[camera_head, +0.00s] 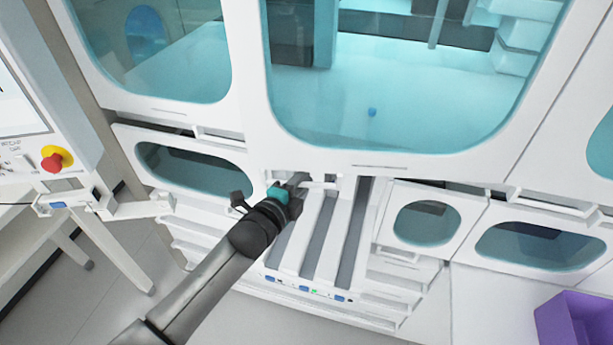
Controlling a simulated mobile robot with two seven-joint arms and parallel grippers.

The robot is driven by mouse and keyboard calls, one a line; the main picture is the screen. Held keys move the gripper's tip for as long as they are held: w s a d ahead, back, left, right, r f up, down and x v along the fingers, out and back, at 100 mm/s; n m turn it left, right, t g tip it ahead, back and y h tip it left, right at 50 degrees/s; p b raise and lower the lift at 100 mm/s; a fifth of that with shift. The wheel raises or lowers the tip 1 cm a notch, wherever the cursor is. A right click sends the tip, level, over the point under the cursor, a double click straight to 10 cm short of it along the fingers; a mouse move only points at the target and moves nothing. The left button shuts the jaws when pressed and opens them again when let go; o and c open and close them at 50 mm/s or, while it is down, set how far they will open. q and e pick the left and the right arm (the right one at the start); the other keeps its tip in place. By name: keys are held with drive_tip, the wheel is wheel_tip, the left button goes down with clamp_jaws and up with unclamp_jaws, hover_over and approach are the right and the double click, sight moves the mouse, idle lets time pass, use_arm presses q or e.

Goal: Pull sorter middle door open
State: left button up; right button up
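The sorter (250,90) is a large white machine with teal-tinted windows. Its middle door (390,162) has a wide rounded window and fills the upper centre; it looks shut. My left arm comes in from the lower left. My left gripper (300,180) is at the door's lower edge, left of the middle, beside a white part under the frame. Its fingertips are small and partly hidden against the white parts, so I cannot tell whether they grip anything. My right gripper is not in view.
White rails (335,235) run down below the middle door. Smaller windowed doors flank them on the left (195,170) and right (427,222). A console with a red emergency button (52,163) stands at the left. A purple bin (575,320) is at the lower right.

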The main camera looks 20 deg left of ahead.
use_arm(q)
drive_tip(key=shift+w+d+f, duration=0.1)
drive_tip(key=shift+w+d, duration=0.05)
drive_tip(key=shift+w, duration=0.3)
clamp_jaws()
idle(1.2)
